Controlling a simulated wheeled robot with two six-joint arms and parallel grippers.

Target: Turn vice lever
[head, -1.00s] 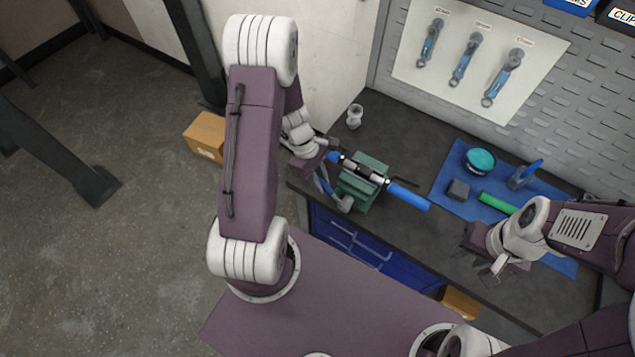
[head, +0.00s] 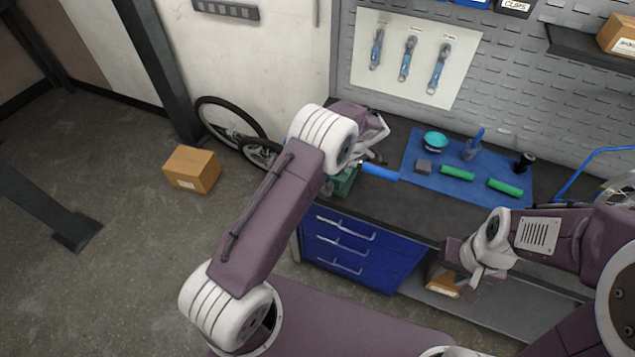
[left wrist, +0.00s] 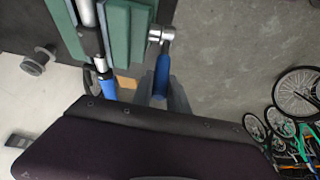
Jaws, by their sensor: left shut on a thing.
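The green vice (head: 345,183) stands at the left end of the workbench, largely hidden by my left arm in the head view. It also shows at the top of the left wrist view (left wrist: 123,32). It holds a metal bar with blue grips, one grip (head: 380,172) pointing right. The vice lever, with a silver head and blue handle (left wrist: 163,68), shows in the left wrist view. My left gripper (left wrist: 166,93) is shut on this handle; its fingertips are partly hidden. My right gripper (head: 472,272) hangs by the bench's front edge, away from the vice; its jaw opening is unclear.
A blue mat (head: 414,150) on the bench holds green grips (head: 457,173), a teal round container (head: 435,140) and a grey block (head: 424,167). Blue drawers (head: 345,245) are below. A cardboard box (head: 191,169) and a bicycle wheel (head: 229,121) are left of the bench.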

